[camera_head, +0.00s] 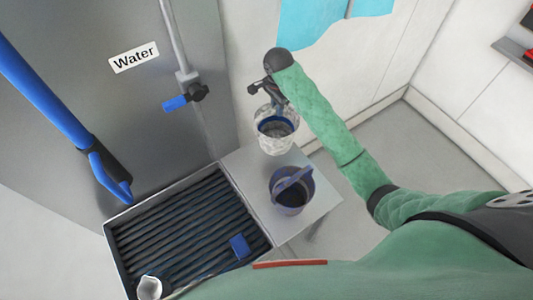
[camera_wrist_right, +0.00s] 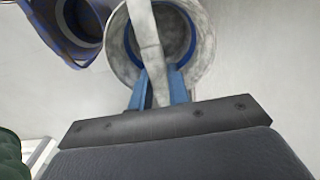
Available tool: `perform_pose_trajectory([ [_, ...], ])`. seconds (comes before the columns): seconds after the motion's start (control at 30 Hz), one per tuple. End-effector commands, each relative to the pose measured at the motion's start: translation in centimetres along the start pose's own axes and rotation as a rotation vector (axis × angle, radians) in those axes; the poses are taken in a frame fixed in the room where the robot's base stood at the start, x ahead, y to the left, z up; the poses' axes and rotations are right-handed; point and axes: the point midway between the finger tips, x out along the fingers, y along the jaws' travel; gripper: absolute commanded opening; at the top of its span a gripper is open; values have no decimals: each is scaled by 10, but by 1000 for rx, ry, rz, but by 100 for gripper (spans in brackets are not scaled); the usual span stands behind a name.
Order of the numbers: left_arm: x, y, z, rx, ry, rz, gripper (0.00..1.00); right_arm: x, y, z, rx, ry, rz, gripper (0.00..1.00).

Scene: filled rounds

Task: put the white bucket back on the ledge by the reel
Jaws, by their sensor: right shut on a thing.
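The white bucket (camera_head: 264,146), mottled white-grey with a blue inside, hangs from my right gripper (camera_head: 268,108). In the right wrist view, the blue fingers (camera_wrist_right: 160,88) are shut on its pale strap-like handle, and the bucket (camera_wrist_right: 122,52) is just beyond them. In the head view it appears at the back edge of a light grey ledge (camera_head: 318,207); I cannot tell whether it touches. A blue-grey bucket (camera_head: 290,208) stands on that ledge, nearer me, and shows at upper left in the right wrist view (camera_wrist_right: 62,38). No reel is recognisable. My left gripper is out of view.
A ribbed dark tray (camera_head: 128,217) left of the ledge holds a blue block (camera_head: 240,246) and a small white cup (camera_head: 149,288). A grey cabinet (camera_head: 90,110) labelled "Water" carries a blue-handled tap (camera_head: 177,103). Floor at right is clear.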

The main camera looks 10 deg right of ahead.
Motion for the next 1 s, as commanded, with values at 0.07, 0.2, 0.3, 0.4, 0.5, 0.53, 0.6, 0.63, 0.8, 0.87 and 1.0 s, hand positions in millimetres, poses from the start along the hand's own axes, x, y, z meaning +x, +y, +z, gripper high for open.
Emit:
perform_pose_trajectory([
  [0.07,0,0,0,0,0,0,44,11,3,2,5,-11,1,0],
  [0.2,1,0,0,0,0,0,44,19,6,0,6,-12,-2,0],
  [0.3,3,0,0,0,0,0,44,24,8,0,6,-13,-1,0],
  [0.4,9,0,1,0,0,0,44,33,8,0,7,-14,-1,0],
  [0.5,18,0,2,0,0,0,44,46,7,1,6,-15,-2,0],
  [0.53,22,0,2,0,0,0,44,51,8,1,7,-15,-2,0],
  [0.6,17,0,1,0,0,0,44,57,8,0,6,-13,0,0],
  [0.63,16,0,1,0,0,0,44,63,8,0,6,-14,2,0],
  [0.8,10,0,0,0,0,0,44,80,8,0,6,-12,1,0],
  [0.87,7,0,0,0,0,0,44,85,8,0,6,-12,1,0],
  [1.0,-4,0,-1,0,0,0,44,104,8,0,5,-11,2,0],
])
